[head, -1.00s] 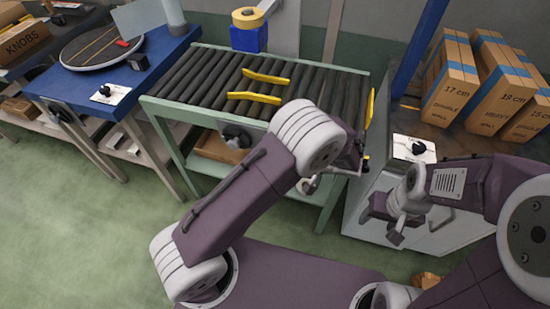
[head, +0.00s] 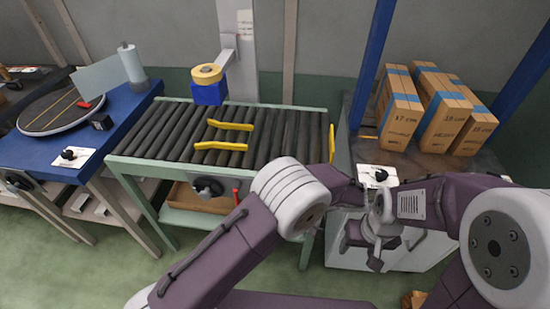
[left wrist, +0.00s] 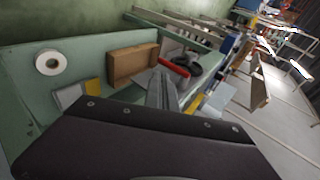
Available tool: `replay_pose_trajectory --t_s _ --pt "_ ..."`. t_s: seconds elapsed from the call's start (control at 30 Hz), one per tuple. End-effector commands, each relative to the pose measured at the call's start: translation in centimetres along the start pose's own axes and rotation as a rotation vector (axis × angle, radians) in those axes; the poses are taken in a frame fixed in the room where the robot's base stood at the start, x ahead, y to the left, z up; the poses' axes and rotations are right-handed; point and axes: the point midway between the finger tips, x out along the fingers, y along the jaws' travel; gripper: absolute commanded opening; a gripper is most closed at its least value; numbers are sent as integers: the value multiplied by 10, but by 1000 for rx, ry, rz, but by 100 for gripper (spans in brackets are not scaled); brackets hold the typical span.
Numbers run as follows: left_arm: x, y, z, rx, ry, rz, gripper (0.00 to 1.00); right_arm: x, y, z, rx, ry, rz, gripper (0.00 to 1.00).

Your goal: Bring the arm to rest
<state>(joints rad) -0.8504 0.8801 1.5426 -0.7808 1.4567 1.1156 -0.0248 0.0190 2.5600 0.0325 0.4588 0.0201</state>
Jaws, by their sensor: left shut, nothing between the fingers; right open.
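My left arm (head: 225,255) comes in from the lower left in the head view; its gripper is hidden behind its grey joint and my right arm. In the left wrist view the left gripper (left wrist: 163,92) shows as grey fingers closed together with nothing between them. My right arm (head: 445,205) comes in from the right and bends inward. Its gripper (head: 368,245) is open and empty, hanging in front of the grey cabinet. The two arms' wrist parts lie close together in the picture.
A roller conveyor (head: 285,135) with yellow guides (head: 230,125) stands ahead. A blue table (head: 125,105) is at left, several cardboard boxes (head: 400,115) at right. The left wrist view shows a shelf with an open carton (left wrist: 132,65), a white roll (left wrist: 47,62) and a red-handled item (left wrist: 175,67).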

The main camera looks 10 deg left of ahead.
Motion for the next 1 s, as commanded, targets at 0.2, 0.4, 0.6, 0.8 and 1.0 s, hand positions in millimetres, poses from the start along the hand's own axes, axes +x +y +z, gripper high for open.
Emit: replay_pose_trajectory --t_s 0.2,0.4,0.6,0.8,1.0 --pt "10 -11 -4 -32 -31 2 0 0 0 0 0 0 0 58" --pt "64 -120 11 -302 -259 74 0 0 0 0 0 0 0 58" --pt "98 -140 106 -405 -498 423 0 0 0 0 0 0 0 58" --pt "85 -97 155 -402 -435 800 0 0 0 0 0 0 0 58" --pt "75 -60 133 -220 -111 977 0 0 0 0 0 0 0 58"
